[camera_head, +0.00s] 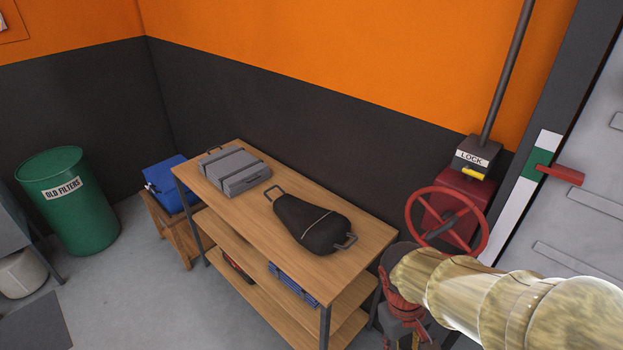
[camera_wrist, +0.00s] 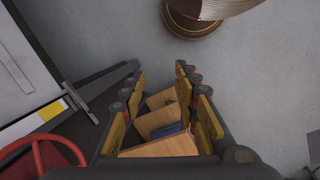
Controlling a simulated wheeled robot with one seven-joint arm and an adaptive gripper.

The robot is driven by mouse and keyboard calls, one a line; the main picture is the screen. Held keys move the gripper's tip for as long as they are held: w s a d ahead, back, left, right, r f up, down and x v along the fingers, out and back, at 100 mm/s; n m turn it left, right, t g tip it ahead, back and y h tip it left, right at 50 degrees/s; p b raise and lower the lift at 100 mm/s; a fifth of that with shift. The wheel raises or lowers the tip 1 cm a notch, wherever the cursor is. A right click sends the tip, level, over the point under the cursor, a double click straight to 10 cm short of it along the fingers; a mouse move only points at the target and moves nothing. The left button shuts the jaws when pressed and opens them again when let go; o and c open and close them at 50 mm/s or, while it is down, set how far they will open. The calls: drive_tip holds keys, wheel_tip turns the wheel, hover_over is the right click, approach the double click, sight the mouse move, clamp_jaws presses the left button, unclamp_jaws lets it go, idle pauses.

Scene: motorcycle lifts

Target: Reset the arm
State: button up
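My gripper (camera_wrist: 161,82) shows in the wrist view with its two yellow-and-dark fingers spread apart. Nothing is held between them; parts of the wooden shelf unit show beyond the gap. In the head view, my gripper (camera_head: 404,318) is partly visible at the lower right, below my tan arm, beside the right end of the shelf unit (camera_head: 376,236). It hangs below the red handwheel (camera_head: 410,212). Its fingertips are hard to make out there.
A grey case (camera_head: 232,170) and a dark bag (camera_head: 310,225) lie on the shelf top. A red LOCK box (camera_head: 447,205) is on the wall, beside a grey door (camera_head: 590,190). A blue box (camera_head: 168,183) and green barrel (camera_head: 75,210) stand left. Floor in front is clear.

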drive_tip(key=m+t+b, duration=0.1)
drive_tip(key=t+b, duration=0.1)
drive_tip(key=b, duration=0.2)
drive_tip(key=s+m+t+y+b, duration=0.1)
drive_tip(key=t+b, duration=0.1)
drive_tip(key=b, duration=0.2)
drive_tip(key=s+m+t+y+b, duration=0.1)
drive_tip(key=t+b, duration=0.1)
drive_tip(key=b, duration=0.3)
drive_tip(key=shift+s+a+r+m, duration=0.1)
drive_tip(key=shift+a+r+m, duration=0.3)
drive_tip(key=shift+c, duration=0.7)
